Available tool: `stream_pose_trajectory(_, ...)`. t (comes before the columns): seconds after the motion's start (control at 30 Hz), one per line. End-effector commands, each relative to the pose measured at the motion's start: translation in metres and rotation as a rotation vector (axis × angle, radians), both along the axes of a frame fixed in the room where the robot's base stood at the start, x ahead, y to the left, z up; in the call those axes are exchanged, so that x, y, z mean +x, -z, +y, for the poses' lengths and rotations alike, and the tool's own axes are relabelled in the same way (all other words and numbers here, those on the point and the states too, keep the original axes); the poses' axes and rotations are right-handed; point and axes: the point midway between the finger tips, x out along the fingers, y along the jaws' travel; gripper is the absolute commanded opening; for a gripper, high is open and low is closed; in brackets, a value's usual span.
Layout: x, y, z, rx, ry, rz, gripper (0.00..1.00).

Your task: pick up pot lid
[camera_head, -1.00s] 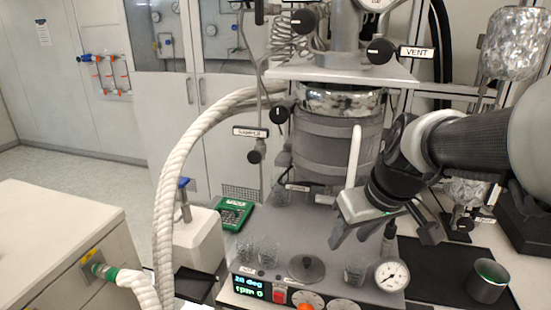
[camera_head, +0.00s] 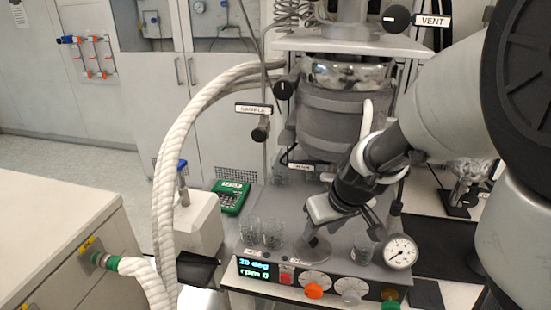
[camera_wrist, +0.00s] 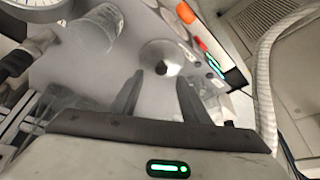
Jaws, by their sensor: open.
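The pot lid (camera_head: 316,249) is a grey, shallow dome with a small dark knob, lying on the grey deck of the reactor stand. In the wrist view the lid (camera_wrist: 161,58) lies just beyond the fingertips, and its knob lines up with the gap between them. My gripper (camera_head: 342,229) is open and empty, pointing down above the deck, close to the lid and partly in front of it in the head view. The gripper's two fingers also show in the wrist view (camera_wrist: 160,79), spread apart. I cannot tell the exact height above the lid.
A glass beaker (camera_head: 364,249) and a round gauge (camera_head: 400,252) stand right of the lid. Two beakers (camera_head: 260,233) stand to its left. The control panel (camera_head: 257,268) with knobs lies in front. The reactor vessel (camera_head: 333,115) rises behind. A thick white hose (camera_head: 165,190) passes at left.

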Motion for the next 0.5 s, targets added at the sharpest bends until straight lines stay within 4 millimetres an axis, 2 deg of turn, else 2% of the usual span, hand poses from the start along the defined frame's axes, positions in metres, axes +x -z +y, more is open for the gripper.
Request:
stream_pose_trajectory(0.3,0.013,0.039,0.007,0.001,0.0,0.003,0.42)
stream_pose_trajectory(0.5,0.019,0.049,0.008,0.0,0.001,0.0,0.42)
